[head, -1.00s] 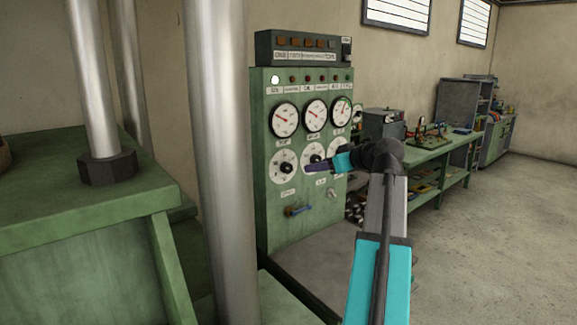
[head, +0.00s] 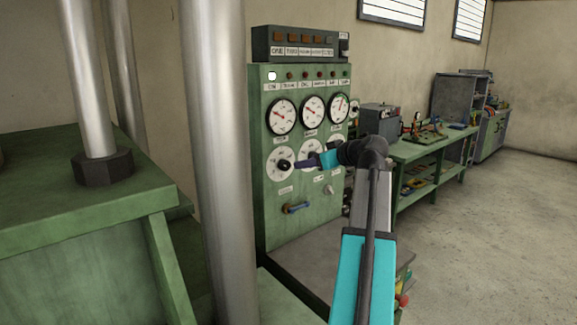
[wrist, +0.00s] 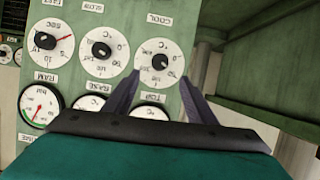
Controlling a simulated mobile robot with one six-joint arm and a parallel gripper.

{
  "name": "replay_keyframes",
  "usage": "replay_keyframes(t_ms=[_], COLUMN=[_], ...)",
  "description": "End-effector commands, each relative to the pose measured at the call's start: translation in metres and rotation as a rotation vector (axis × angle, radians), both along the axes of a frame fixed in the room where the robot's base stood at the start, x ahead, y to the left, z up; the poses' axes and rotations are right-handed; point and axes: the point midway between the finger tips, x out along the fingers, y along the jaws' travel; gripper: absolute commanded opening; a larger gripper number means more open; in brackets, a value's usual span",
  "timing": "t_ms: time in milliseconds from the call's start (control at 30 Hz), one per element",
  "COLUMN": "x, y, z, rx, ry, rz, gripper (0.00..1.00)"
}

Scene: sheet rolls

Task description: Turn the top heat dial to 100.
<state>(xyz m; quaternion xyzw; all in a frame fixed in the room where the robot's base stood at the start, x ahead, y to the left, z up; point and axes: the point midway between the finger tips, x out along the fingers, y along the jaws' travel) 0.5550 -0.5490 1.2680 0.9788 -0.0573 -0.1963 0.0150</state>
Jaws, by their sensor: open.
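The top heat dial (wrist: 156,65), a white disc with a black knob, is the right one of three dials in the wrist view, which shows the panel upside down. It is the left dial (head: 274,170) of the lower row in the head view. The gauge beside it reads TOP in the wrist view. My gripper (wrist: 160,78) is open, its two dark fingers spread either side of the dial's knob (wrist: 158,62). In the head view my gripper (head: 298,164) points at this knob. Contact and the knob's exact setting cannot be told.
The middle dial (wrist: 102,50) and the SEC dial (wrist: 46,42) are beside it. A blue-handled lever (head: 297,208) sits below on the green panel (head: 268,225). A steel column (head: 218,150) stands close to the panel's left.

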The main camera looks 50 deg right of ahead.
Motion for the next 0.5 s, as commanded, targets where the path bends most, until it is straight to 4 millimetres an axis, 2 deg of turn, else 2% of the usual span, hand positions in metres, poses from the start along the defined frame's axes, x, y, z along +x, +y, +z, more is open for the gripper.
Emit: replay_keyframes(t_ms=[500], x=[0.068], y=[-0.009], z=[-0.026], rx=[0.001], ry=[0.001], rz=[0.002], gripper=[0.51])
